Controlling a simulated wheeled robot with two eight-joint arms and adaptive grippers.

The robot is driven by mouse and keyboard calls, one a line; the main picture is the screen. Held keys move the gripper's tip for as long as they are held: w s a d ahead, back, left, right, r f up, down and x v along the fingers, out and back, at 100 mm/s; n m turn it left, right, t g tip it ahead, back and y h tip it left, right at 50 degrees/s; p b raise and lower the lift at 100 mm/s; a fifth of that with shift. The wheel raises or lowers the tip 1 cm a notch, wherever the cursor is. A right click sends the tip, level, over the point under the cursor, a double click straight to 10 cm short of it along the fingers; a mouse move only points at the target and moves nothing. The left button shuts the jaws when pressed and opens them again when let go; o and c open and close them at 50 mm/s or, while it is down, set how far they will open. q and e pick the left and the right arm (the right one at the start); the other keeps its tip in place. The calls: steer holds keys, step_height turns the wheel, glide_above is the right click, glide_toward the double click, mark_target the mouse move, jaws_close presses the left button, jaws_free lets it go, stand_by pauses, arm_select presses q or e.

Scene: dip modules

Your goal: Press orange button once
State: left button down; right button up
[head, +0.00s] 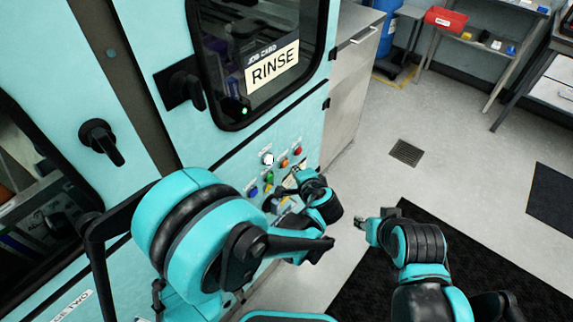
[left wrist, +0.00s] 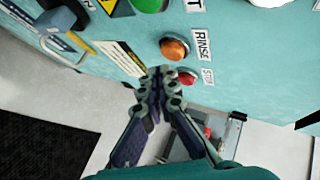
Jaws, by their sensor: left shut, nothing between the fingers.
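The orange button (head: 284,163) sits on the teal machine's front panel. In the left wrist view the orange button (left wrist: 174,49) is a round dome beside a RINSE label. My left gripper (head: 296,171) is close to the panel by the buttons. In the left wrist view the left gripper (left wrist: 156,76) is shut and empty, its tips just below and left of the orange button; contact cannot be told. My right gripper (head: 364,229) is over the floor, away from the panel; its fingers are too small to read.
A red button (left wrist: 187,77) with a STOP label is close to the orange one. Green (head: 268,178), white (head: 267,159) and blue (head: 253,191) buttons share the panel. A padlock (left wrist: 62,44) hangs nearby. Open floor lies right.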

arm_select(q)
steer(key=shift+w+a, duration=0.1)
steer(key=shift+a, duration=0.05)
stand_by(0.3)
steer(key=shift+w+a, duration=0.15)
steer(key=shift+a, duration=0.05)
